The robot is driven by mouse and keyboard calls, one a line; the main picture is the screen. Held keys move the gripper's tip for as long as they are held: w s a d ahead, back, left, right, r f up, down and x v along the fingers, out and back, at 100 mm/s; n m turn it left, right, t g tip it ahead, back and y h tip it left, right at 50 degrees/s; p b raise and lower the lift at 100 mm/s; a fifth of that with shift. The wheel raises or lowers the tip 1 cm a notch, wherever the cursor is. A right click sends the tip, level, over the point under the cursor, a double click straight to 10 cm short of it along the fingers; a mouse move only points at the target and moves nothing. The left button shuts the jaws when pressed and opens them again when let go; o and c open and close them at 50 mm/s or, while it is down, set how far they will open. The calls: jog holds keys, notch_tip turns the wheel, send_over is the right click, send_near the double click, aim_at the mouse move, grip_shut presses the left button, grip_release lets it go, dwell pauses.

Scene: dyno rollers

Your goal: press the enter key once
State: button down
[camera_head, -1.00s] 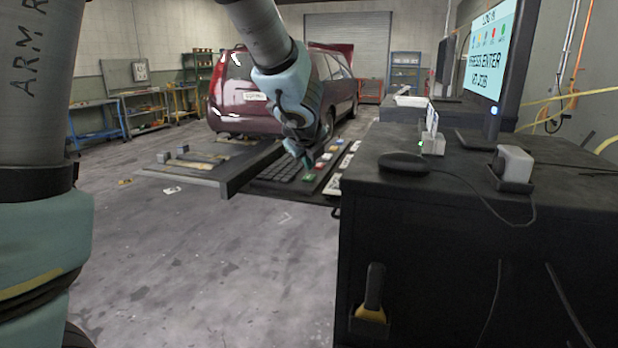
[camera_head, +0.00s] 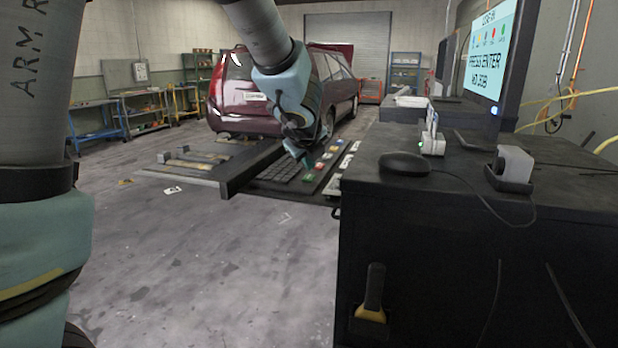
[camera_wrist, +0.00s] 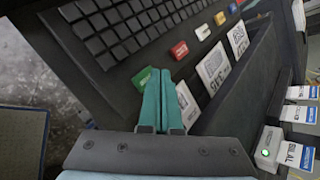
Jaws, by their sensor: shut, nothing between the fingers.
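The black keyboard (camera_head: 283,171) lies on the shelf beside the dark cabinet; it also fills the upper left of the wrist view (camera_wrist: 120,30). Coloured keys run along its near side: a green key (camera_wrist: 144,78), a red key (camera_wrist: 180,50) and a yellow key (camera_wrist: 220,18). No label reading enter is legible. My gripper (camera_wrist: 161,72) is shut and empty, its teal fingertips just beside the green key in the picture. In the head view my gripper (camera_head: 306,162) points down over the key row. Contact cannot be told. The monitor (camera_head: 488,50) reads "PRESS ENTER".
White printed cards (camera_wrist: 213,68) lie beside the coloured keys. The cabinet (camera_head: 430,240) on the right carries a black mouse (camera_head: 405,163) and a small white device (camera_head: 433,143). A maroon car (camera_head: 280,90) stands behind.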

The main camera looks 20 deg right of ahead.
aim_at(309, 179)
jog(key=shift+f, duration=0.15)
jog(key=shift+f+b, duration=0.3)
jog(key=shift+b, duration=0.2)
jog(key=shift+f+b, duration=0.35)
jog(key=shift+b, duration=0.05)
dwell(0.7)
dwell(0.3)
jog(key=shift+r+p, duration=0.75)
jog(key=shift+r, duration=0.05)
notch_tip(309, 179, up, 5)
jog(key=p, duration=0.4)
jog(key=shift+r+p, duration=0.1)
jog(key=shift+p, duration=0.3)
dwell(0.4)
